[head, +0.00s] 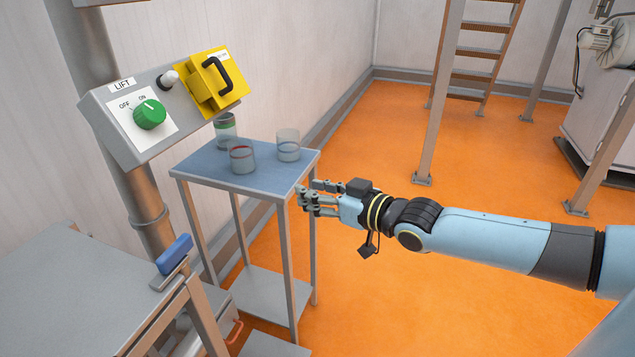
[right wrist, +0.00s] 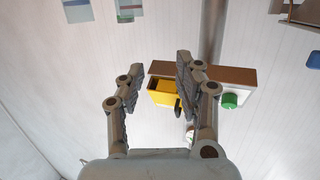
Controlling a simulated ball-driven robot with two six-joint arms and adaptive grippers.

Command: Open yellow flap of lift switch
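The lift switch is a grey sloped box (head: 163,128) on a post at the upper left of the head view, labelled LIFT. Its yellow flap (head: 201,83) with a black handle (head: 223,70) is at the box's right end and looks shut. My right gripper (head: 300,198) is open and empty, to the right of and below the flap, clear of it. In the right wrist view the yellow flap (right wrist: 159,98) shows between and beyond the open fingers (right wrist: 154,75), partly hidden by one finger. My left gripper is not in view.
A green OFF/ON knob (head: 150,114) and a pale button (head: 169,79) sit left of the flap. A small blue-topped table (head: 205,161) with several glass jars stands below the box. A grey bench (head: 65,310) is at lower left. The space between gripper and flap looks free.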

